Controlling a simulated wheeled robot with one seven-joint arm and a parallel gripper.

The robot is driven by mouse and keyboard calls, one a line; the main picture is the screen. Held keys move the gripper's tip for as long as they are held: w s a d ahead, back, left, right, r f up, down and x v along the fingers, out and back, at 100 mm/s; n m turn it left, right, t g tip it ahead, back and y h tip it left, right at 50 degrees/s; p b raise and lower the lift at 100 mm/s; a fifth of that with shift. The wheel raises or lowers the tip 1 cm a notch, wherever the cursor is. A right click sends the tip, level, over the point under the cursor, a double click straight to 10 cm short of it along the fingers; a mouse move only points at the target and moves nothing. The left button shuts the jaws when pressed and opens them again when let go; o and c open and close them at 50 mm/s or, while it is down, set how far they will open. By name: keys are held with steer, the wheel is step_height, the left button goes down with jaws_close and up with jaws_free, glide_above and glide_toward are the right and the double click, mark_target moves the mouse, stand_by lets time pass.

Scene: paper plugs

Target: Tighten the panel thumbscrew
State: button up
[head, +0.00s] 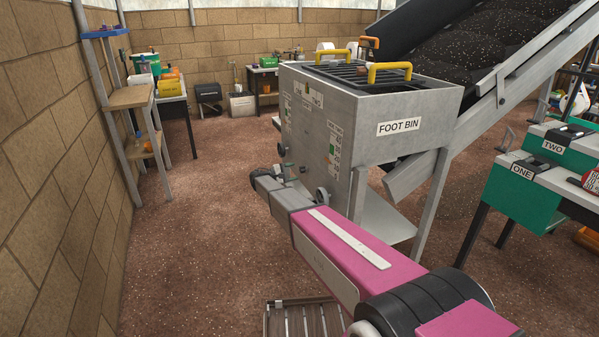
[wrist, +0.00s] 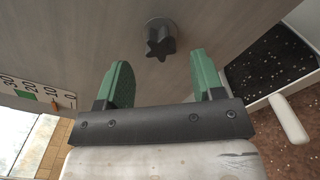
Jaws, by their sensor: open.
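The panel thumbscrew is a dark, star-shaped knob (wrist: 159,42) on a round base, standing out from a grey metal panel (wrist: 225,22) in the wrist view. My gripper (wrist: 160,62) has its two green fingers apart, one to each side of the knob in the picture. The knob lies at or just past the fingertips, and neither finger visibly touches it. In the head view my pink arm reaches to the left face of the grey FOOT BIN (head: 398,110). I cannot clearly make out the fingers or the thumbscrew there.
A number scale (wrist: 40,92) with a green mark is on the panel at left in the wrist view. A black speckled surface (wrist: 268,62) and a pale handle-like bar (wrist: 289,118) are at right. The sloping conveyor (head: 500,40) rises behind the bin. Floor left of the bin is clear.

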mark_target(300, 170)
steer(key=shift+n, duration=0.6)
steer(key=shift+d, duration=0.15)
steer(key=shift+x, duration=1.85)
steer(key=c, duration=0.9)
